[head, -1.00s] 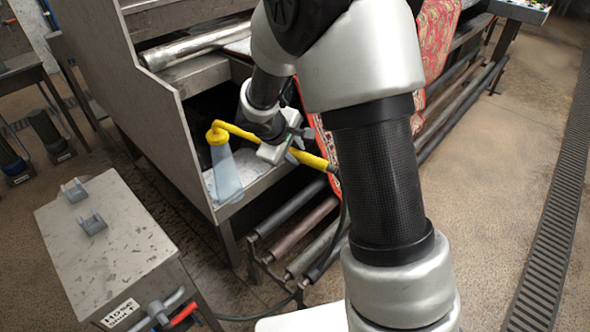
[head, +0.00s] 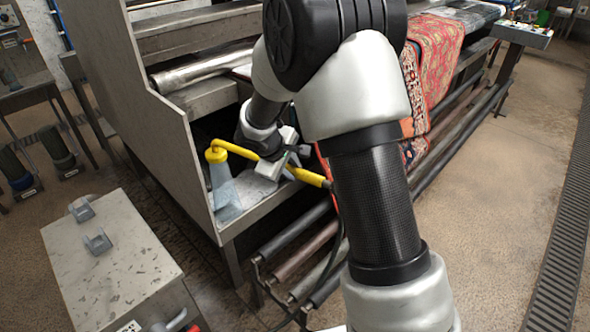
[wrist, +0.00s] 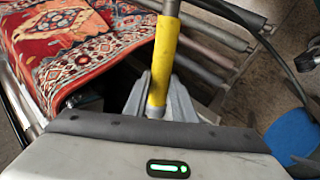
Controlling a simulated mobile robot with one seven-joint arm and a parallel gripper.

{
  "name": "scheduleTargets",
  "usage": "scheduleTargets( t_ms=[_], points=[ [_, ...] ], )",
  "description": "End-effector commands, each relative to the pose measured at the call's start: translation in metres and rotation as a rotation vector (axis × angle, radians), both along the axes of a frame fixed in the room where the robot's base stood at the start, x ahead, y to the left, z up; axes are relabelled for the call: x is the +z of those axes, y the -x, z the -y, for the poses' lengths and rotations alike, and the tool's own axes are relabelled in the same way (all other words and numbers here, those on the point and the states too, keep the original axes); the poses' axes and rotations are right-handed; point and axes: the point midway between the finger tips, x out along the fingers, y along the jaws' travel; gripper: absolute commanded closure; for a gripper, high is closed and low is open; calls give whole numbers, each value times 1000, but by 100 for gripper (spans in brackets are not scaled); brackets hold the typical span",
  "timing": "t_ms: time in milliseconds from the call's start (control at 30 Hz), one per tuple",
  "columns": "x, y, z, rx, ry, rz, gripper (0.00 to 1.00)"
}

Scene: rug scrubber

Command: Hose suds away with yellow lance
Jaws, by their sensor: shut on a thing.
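My gripper (head: 277,165) is shut on the yellow lance (head: 305,176) beside the open side of the grey machine. The lance's bent end (head: 216,152) points down to the left, and a pale, translucent cone of spray (head: 224,190) comes from it. The spray falls near the machine's lower ledge. In the wrist view the lance (wrist: 163,60) stands between the grey fingers (wrist: 158,98). A red patterned rug (head: 437,65) hangs over the machine; it also shows in the wrist view (wrist: 75,45). I cannot make out suds clearly.
A metal box (head: 110,255) with two grey cradles (head: 90,225) stands at the lower left. Several rollers (head: 305,235) lie low along the machine's front. A dark hose (head: 338,240) hangs from the lance. The floor at right is clear, with a drain grate (head: 565,230).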

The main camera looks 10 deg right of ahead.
Motion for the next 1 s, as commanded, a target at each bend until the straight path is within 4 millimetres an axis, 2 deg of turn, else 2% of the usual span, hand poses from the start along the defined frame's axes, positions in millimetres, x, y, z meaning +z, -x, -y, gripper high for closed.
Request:
scheduleTargets(
  t_ms=[1000],
  points=[
    [2, -36, -25, 0, -2, 3, 100]
  ],
)
